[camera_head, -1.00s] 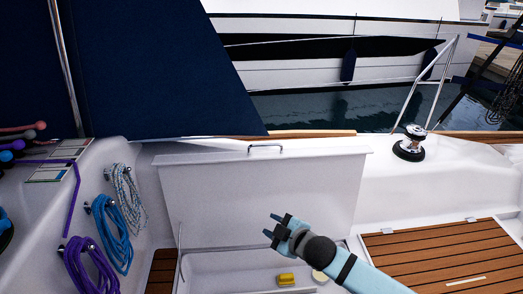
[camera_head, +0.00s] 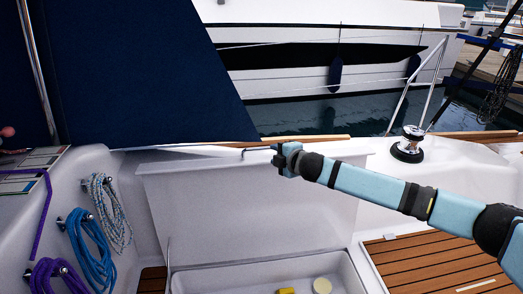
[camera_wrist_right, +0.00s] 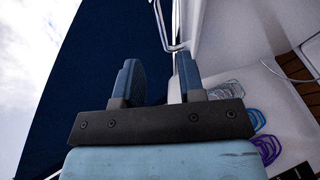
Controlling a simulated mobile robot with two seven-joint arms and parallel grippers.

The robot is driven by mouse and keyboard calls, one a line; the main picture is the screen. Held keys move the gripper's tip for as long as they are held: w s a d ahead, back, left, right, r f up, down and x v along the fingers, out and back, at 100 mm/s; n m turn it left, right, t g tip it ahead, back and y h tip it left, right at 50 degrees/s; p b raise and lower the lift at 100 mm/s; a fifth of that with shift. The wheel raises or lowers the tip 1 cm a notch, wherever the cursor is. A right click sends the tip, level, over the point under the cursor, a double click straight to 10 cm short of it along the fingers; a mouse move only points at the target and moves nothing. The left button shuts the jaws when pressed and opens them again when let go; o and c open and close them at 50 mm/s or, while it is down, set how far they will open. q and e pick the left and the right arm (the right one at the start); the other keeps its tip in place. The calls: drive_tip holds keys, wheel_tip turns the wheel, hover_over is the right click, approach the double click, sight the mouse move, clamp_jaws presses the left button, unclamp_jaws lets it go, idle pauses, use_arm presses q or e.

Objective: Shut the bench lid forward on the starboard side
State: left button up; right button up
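The white bench lid (camera_head: 250,200) stands raised, nearly upright, behind the open locker (camera_head: 235,280) in the head view. Its metal handle (camera_head: 254,150) is on the top edge, partly hidden by my right gripper (camera_head: 278,158). My right arm reaches in from the right to that edge. In the right wrist view my right gripper (camera_wrist_right: 157,75) has its fingers apart, with the metal handle (camera_wrist_right: 163,28) just beyond the fingertips. Whether the fingers touch the handle or lid I cannot tell. My left gripper is not in view.
A yellow block (camera_head: 286,291) and a round cream thing (camera_head: 322,286) lie in the locker. Coiled ropes (camera_head: 92,245) hang on the left wall. A winch (camera_head: 408,145) stands at the right. A slatted teak seat (camera_head: 430,265) lies right of the locker.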

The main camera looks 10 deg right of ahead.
sight(262, 149)
drive_tip(key=x, duration=0.9)
drive_tip(key=shift+w+a+f+b, duration=0.15)
drive_tip(key=shift+w+b, duration=0.1)
drive_tip(key=shift+b, duration=0.1)
clamp_jaws()
